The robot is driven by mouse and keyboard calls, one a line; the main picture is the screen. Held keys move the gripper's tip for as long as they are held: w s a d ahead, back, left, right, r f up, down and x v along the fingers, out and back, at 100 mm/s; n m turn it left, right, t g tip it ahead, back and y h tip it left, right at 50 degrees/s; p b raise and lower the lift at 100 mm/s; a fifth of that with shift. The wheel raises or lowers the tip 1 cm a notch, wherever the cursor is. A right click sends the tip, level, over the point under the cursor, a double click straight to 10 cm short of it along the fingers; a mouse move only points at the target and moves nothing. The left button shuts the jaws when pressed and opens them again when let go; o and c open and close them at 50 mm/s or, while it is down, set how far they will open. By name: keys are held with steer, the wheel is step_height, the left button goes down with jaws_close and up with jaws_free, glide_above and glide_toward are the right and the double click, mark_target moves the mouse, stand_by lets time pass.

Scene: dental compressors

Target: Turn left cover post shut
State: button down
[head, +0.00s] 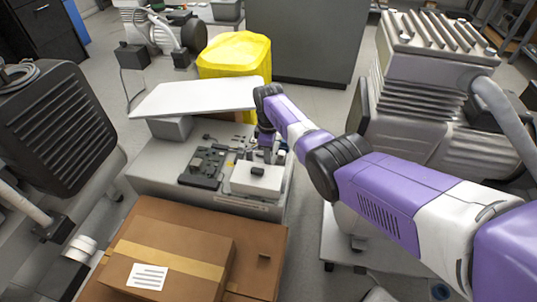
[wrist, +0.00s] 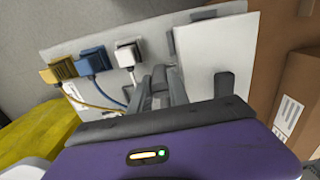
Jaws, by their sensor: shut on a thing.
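A white rectangular cover (head: 255,183) lies on the grey unit in the head view. It shows as a pale panel in the wrist view (wrist: 215,55), with a dark post (wrist: 225,83) at its lower edge and another dark post (wrist: 168,41) by its upper left corner. My gripper (wrist: 166,76) is at the cover's left edge in the wrist view, its fingers close together around what appears to be the left cover post. The held post is mostly hidden between the fingers, so its angle cannot be told. In the head view my gripper (head: 267,146) is just behind the cover, partly hidden.
Yellow (wrist: 58,70), blue (wrist: 94,61) and white (wrist: 128,54) plugs with cables sit beside my gripper. A raised white lid (head: 195,97) stands close left of my arm. Cardboard boxes (head: 195,250) are in front; a large ribbed compressor (head: 425,100) is at right.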

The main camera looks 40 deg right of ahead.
steer(key=c, duration=1.2)
jaws_free()
steer(key=shift+c, duration=0.2)
steer(key=shift+m, duration=0.3)
